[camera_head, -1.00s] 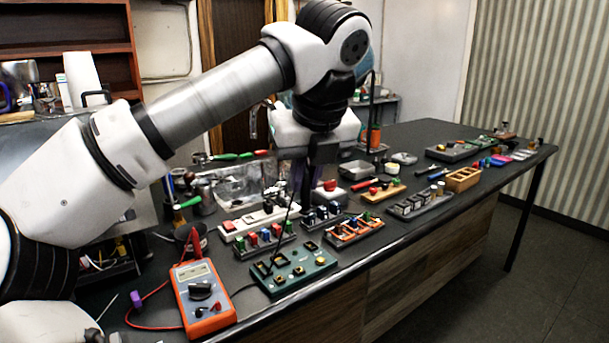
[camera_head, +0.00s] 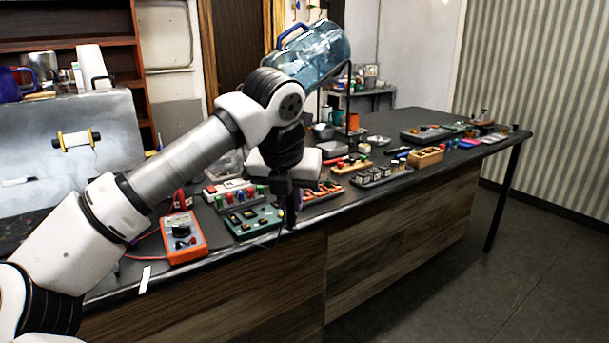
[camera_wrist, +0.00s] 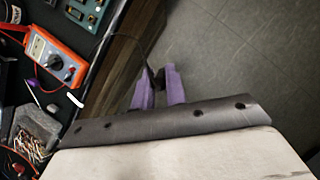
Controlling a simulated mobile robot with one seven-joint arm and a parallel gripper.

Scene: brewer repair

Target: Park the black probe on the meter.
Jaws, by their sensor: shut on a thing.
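The orange meter (camera_head: 184,240) lies on the bench at the left, and it also shows at the upper left of the wrist view (camera_wrist: 40,47). My gripper (camera_wrist: 158,78) has purple fingers shut on the black probe (camera_wrist: 157,76), a small dark piece between the fingertips. A thin black lead runs from it up past the bench edge. In the head view my gripper (camera_head: 291,212) hangs at the bench's front edge, right of the meter and apart from it. The probe's tip is hidden or too dark to make out.
A green board (camera_head: 256,221) lies between the meter and my gripper. A rack of coloured parts (camera_head: 240,196) stands behind it. A red lead curves left of the meter. Below my fingers in the wrist view is open floor (camera_wrist: 230,60).

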